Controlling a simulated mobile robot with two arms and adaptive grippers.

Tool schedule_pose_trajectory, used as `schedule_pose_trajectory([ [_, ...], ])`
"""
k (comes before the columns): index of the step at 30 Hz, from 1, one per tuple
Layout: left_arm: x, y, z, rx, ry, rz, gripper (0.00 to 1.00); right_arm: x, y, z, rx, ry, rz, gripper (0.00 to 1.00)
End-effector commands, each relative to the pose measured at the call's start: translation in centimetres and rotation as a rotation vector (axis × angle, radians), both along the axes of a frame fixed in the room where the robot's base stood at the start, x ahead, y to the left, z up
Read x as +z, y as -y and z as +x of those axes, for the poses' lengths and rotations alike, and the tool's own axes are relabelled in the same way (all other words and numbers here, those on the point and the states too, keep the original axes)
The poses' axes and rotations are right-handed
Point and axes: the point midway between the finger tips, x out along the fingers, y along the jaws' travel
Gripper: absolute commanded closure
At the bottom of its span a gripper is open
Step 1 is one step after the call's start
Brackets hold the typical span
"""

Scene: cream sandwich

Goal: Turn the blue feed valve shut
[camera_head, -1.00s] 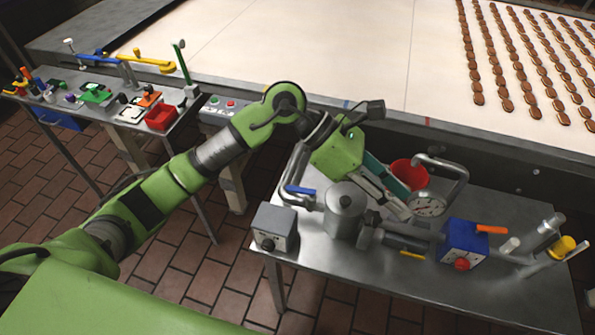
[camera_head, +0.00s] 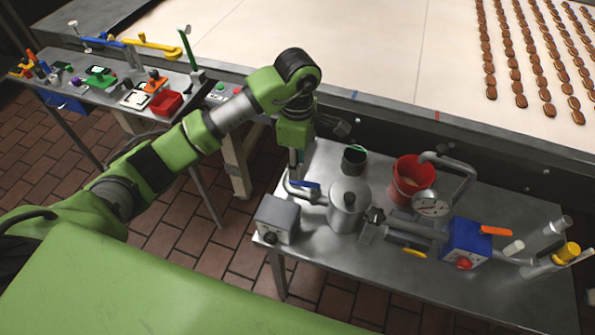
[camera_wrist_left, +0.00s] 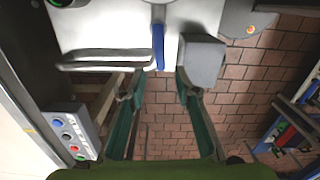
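The blue valve handle (camera_head: 306,184) sits on a grey pipe (camera_head: 300,195) beside the steel pot (camera_head: 348,204). In the left wrist view the blue handle (camera_wrist_left: 158,46) is a straight bar pointing towards the gap between my fingers. My left gripper (camera_head: 294,174) points down just behind and left of the handle in the head view. Its two fingers are spread in the left wrist view (camera_wrist_left: 156,84), with nothing between them. Whether a finger touches the pipe or handle is unclear. My right gripper is not in view.
A grey box (camera_head: 277,219) with a black knob stands close to the pipe. A red bucket (camera_head: 410,178), a dark cup (camera_head: 354,158), a gauge (camera_head: 432,204) and a blue box (camera_head: 463,241) with an orange handle share the table. A conveyor (camera_head: 400,65) runs behind.

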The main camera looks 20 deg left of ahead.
Motion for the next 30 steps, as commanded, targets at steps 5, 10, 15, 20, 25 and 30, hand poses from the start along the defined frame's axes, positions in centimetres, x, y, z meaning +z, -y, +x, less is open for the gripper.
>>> schedule_pose_trajectory([
  [5, -3.1, 0.0, -0.2, 0.0, -0.004, -0.001, 0.71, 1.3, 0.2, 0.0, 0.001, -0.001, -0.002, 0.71],
  [10, -4.9, 0.1, 0.0, -0.001, -0.001, -0.002, 0.71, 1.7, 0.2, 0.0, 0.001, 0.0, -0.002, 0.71],
  [15, -5.6, 0.0, 0.0, -0.001, 0.0, -0.002, 0.71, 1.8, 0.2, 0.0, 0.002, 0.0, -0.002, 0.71],
  [20, -5.6, 0.1, 0.0, -0.001, 0.0, -0.002, 0.71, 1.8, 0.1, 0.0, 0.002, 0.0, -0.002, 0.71],
  [25, -5.5, 0.1, 0.0, -0.001, 0.001, -0.002, 1.0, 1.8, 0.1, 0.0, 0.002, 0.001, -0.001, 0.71],
  [30, -5.5, 0.1, 0.0, -0.001, 0.001, -0.002, 1.0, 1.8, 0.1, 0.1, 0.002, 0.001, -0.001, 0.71],
])
